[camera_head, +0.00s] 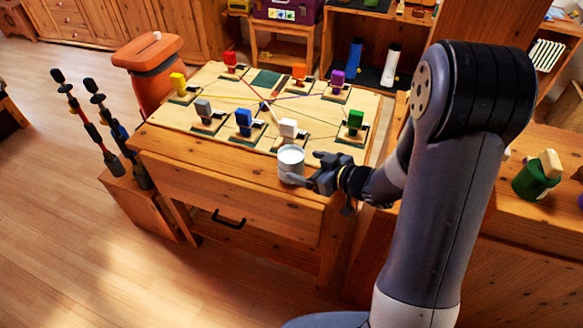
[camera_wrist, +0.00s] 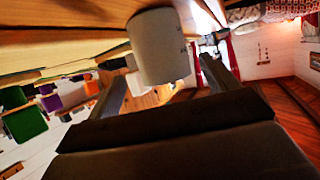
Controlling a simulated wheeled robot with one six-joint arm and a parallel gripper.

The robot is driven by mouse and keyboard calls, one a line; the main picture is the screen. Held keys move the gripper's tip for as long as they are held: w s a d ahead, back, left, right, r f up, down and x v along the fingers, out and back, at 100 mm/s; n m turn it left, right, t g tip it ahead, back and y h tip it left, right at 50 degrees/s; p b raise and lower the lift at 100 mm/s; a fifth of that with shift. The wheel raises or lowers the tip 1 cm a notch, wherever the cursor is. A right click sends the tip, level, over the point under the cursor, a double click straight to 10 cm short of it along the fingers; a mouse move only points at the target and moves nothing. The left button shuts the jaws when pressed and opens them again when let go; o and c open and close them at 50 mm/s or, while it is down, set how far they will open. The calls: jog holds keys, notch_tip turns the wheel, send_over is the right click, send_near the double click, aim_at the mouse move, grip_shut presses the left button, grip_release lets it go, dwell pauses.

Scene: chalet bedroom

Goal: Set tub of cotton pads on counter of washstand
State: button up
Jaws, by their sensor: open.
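A white tub (camera_head: 291,165), round with an open-looking top, stands upright at the front edge of a wooden table (camera_head: 225,175). I take it for the tub of cotton pads; its contents cannot be made out. My gripper (camera_head: 308,172) is at the tub's right side, open, with one finger in front of the tub. In the wrist view the tub (camera_wrist: 160,48) shows beyond and between the two spread fingers (camera_wrist: 163,78); contact cannot be told. I cannot tell whether this table or another surface is the washstand.
A pale board with coloured blocks on stands, such as a green one (camera_head: 354,121), covers most of the tabletop behind the tub. An orange stool-like thing (camera_head: 150,62) and dark poles (camera_head: 88,120) stand left. A wooden surface (camera_head: 535,200) with a green object lies right. Floor at left front is clear.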

jog(key=x, duration=0.6)
jog(key=shift+a+f, duration=0.25)
jog(key=shift+a, duration=0.05)
jog(key=c, duration=1.3)
